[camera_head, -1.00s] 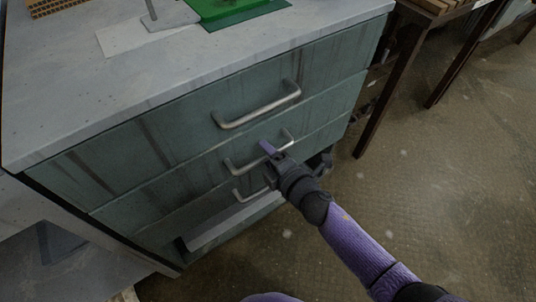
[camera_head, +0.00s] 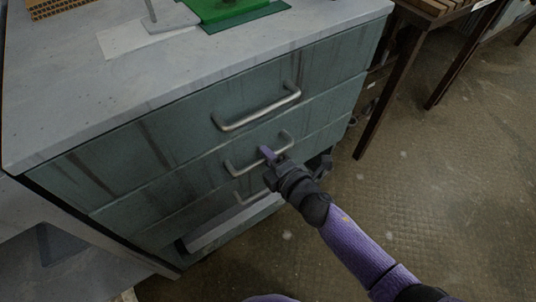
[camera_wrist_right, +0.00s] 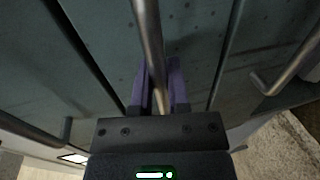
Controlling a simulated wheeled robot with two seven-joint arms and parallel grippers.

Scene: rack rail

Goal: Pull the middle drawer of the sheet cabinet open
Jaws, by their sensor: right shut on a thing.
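The grey-green sheet cabinet (camera_head: 110,175) has stacked drawers with metal bar handles. The middle drawer's handle (camera_head: 238,168) is on the front below the top drawer's handle (camera_head: 258,110). The middle drawer front looks flush with the one above. My right gripper (camera_head: 268,154) is shut on the middle handle, with its purple fingers on either side of the bar. In the right wrist view, the handle bar (camera_wrist_right: 150,40) runs between the fingers of the right gripper (camera_wrist_right: 160,85). The gripper hides part of the handle. My left gripper is not in view.
A lower handle (camera_head: 250,196) sits just beneath the gripper. The cabinet top (camera_head: 170,65) carries a green item (camera_head: 225,12) and a grey block (camera_head: 172,18). A wooden bench (camera_head: 400,85) stands to the right. The floor (camera_head: 450,190) in front is clear.

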